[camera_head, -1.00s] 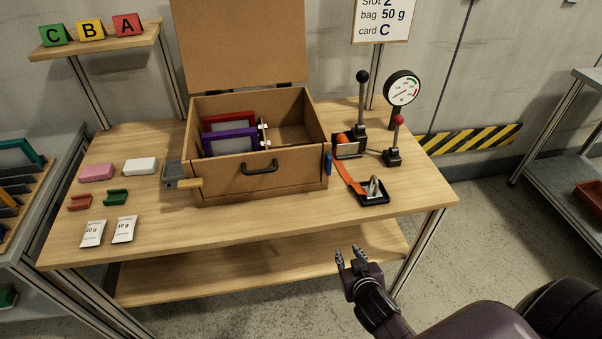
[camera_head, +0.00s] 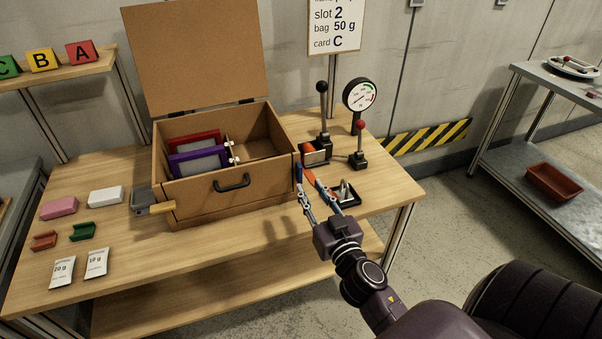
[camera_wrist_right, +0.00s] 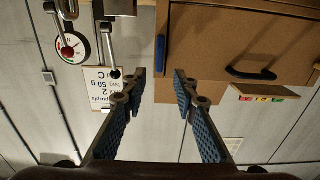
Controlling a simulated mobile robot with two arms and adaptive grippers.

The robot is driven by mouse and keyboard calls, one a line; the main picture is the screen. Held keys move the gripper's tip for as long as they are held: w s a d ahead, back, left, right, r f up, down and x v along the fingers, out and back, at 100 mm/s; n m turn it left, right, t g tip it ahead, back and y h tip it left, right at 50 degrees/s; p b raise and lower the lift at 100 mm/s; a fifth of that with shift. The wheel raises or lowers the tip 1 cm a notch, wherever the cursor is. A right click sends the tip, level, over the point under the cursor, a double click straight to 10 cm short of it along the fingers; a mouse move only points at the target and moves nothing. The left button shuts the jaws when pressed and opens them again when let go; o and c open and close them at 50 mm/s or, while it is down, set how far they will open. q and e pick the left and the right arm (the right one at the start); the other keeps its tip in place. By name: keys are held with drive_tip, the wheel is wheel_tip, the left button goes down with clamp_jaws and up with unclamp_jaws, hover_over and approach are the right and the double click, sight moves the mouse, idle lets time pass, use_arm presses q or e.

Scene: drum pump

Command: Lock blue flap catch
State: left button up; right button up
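The blue catch (camera_head: 299,173) is a small upright bar at the right front corner of the brown box (camera_head: 235,203). It also shows in the right wrist view (camera_wrist_right: 161,55), beside the edge of the box's front flap (camera_wrist_right: 225,50). The front flap is up, with a black handle (camera_head: 232,183). My right gripper (camera_head: 314,190) is in front of the box corner. In the right wrist view its two fingers (camera_wrist_right: 159,76) are apart with nothing between them, and the catch lies just beyond the gap. Contact with the catch is not visible. My left gripper is not in view.
The box lid (camera_head: 197,55) stands open; red and purple frames (camera_head: 199,160) sit inside.

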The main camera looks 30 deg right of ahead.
sight(301, 172)
drive_tip(key=p+x, duration=0.1)
drive_tip(key=x, duration=0.6)
drive_tip(key=shift+w+d, duration=0.1)
drive_tip(key=shift+w, duration=0.2)
clamp_jaws()
